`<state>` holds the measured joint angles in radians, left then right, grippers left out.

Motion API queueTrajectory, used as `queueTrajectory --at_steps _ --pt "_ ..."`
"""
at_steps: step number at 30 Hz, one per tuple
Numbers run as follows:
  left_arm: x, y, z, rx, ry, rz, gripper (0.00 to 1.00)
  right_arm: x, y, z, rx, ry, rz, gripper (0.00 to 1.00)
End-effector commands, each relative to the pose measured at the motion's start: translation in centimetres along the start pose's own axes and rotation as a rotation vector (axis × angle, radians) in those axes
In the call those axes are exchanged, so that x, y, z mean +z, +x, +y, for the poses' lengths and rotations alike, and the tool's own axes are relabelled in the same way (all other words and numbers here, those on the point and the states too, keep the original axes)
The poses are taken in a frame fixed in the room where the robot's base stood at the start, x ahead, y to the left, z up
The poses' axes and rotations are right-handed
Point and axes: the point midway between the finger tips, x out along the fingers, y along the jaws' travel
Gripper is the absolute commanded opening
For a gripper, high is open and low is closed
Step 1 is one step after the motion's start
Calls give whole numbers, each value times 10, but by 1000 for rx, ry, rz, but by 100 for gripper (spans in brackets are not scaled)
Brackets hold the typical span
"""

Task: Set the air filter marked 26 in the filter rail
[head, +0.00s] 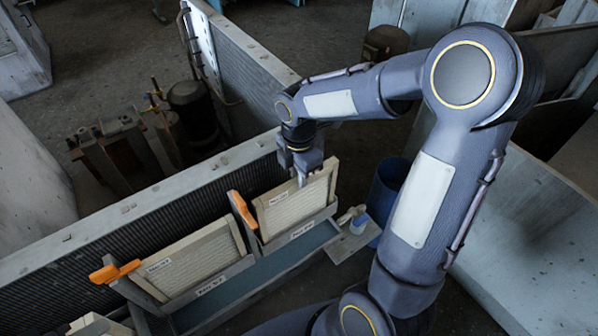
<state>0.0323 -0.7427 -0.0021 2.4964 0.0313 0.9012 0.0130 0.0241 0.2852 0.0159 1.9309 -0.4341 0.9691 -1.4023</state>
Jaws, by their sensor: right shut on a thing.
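My right gripper (302,176) is shut on the top edge of a cream pleated air filter (290,212). This filter stands nearly upright in the right-hand part of the filter rail (318,219), behind its front lip. Its label is too small to read surely, so I cannot tell if it is marked 26. I cannot tell if it is fully seated. A second pleated filter (190,263) stands in the left-hand part of the rail, with a white label near its upper left. My left gripper is not in view.
Orange handles (243,211) (115,270) stand beside the filters. A grey housing wall (150,203) runs behind the rail. A blue bin (386,192) and a small plate with a pale object (352,216) lie to the right. Another framed piece (95,326) shows at lower left.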

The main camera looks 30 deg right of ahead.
Motion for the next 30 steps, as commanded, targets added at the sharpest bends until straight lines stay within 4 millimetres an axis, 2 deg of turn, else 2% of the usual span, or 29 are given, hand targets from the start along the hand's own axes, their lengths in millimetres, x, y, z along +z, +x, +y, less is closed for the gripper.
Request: queueTrajectory --at_steps 6,7,12,22,30 --pt "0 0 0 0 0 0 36 0 0 0 1 0 0 0" --pt "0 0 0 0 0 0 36 0 0 0 1 0 0 22" --pt "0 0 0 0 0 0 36 0 0 0 0 0 0 44" --pt "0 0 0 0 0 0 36 0 -4 0 1 1 0 45" --pt "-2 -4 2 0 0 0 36 0 -46 1 5 1 -1 45"
